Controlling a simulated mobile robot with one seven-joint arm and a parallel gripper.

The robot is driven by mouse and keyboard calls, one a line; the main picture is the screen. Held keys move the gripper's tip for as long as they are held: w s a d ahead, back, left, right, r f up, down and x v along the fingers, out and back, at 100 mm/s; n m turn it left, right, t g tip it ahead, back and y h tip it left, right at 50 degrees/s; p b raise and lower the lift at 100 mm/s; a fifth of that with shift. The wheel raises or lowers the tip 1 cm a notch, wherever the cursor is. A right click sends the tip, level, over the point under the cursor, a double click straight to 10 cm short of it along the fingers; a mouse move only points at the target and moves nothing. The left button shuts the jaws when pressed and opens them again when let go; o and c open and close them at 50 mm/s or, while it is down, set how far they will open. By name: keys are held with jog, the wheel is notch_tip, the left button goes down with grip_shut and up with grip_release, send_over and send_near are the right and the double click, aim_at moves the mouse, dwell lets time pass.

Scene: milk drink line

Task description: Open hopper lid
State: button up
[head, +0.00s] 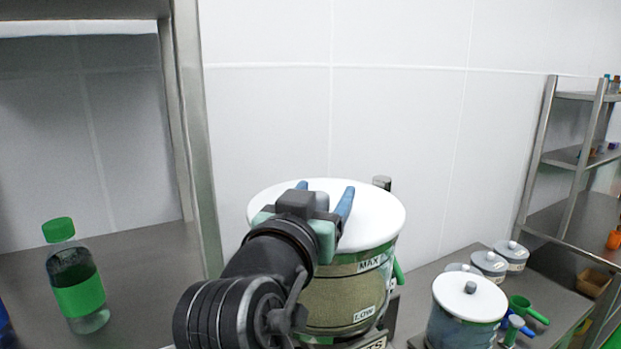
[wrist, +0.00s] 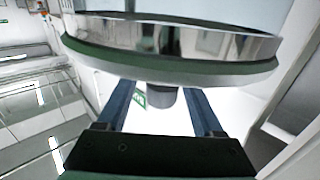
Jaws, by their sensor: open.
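The hopper (head: 345,290) is a clear-walled drum with brown contents and MAX and LOW labels, right of centre in the head view. Its round white lid (head: 378,212) lies flat on top, closed. My gripper (head: 324,193) is over the lid, its two blue fingers open and spread apart. In the wrist view my gripper's fingers (wrist: 158,88) stand either side of a dark round knob (wrist: 163,98), below a shiny disc-like edge with a green rim. Whether the fingers touch the knob cannot be told. My arm hides the lid's front left part.
A smaller white-lidded container (head: 470,297) stands to the right, with several grey-lidded jars (head: 489,262) behind it and a green scoop (head: 527,309) beside it. A green-capped bottle (head: 76,280) stands on the left shelf. A metal post (head: 194,130) rises left of the hopper.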

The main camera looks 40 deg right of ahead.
jog(key=shift+w+d, duration=0.45)
jog(key=shift+d, duration=0.1)
grip_shut()
dwell(1.1)
